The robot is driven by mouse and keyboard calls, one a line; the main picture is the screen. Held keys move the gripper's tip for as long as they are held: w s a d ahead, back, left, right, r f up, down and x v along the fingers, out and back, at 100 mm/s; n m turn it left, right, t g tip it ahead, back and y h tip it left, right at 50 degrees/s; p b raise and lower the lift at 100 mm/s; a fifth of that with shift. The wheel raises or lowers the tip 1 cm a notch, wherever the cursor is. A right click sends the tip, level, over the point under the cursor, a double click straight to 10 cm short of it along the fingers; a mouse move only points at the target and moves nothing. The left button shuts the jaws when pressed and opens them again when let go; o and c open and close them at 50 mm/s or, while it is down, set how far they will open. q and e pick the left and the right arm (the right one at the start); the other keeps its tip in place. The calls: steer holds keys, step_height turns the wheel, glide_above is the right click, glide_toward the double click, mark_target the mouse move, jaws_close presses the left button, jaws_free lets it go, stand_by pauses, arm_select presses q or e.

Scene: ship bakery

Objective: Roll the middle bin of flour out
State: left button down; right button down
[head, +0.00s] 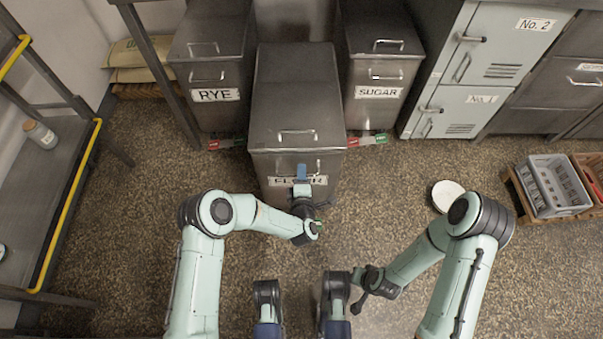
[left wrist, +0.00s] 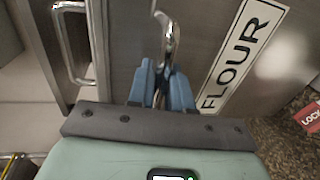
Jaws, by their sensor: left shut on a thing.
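The grey metal flour bin (head: 290,85) stands between the rye bin (head: 210,65) and the sugar bin (head: 378,60). Its front is nearer to me than theirs. My left gripper (head: 301,173) is at its front, partly covering the FLOUR label (head: 318,180). In the left wrist view, the blue fingers (left wrist: 163,88) are shut on a chrome handle (left wrist: 166,35) beside the label (left wrist: 237,50). A higher handle (head: 297,137) on the bin is free. My right gripper (head: 357,300) hangs low over the floor, away from the bins; its jaw opening is unclear.
A white round object (head: 447,195) and crates (head: 552,187) are right. A yellow-railed rack (head: 75,195) is left. Floor before the bin is clear.

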arm_select(q)
steer(key=shift+s, duration=0.35)
arm_select(e)
steer(key=shift+s, duration=0.4)
arm_select(q)
steer(key=c, duration=1.2)
jaws_free()
